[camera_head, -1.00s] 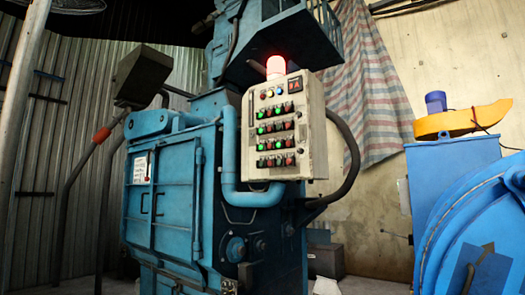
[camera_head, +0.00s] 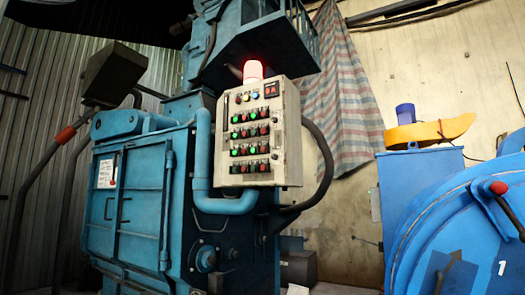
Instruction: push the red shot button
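A beige control panel (camera_head: 285,145) is fixed to the blue blasting machine (camera_head: 138,212), right of the picture's left half. Several green buttons are lit. The labels are too small to read, so I cannot tell which one is the red shot button. A red lamp (camera_head: 253,70) glows on top of the panel. My gripper is not in view.
A blue round machine (camera_head: 430,235) with a red-knobbed lever (camera_head: 498,188) stands at the right. A yellow part (camera_head: 425,132) sits behind it. A dark box on a pole (camera_head: 113,72) is at the left. A thick black hose (camera_head: 322,165) bulges from the panel's right side.

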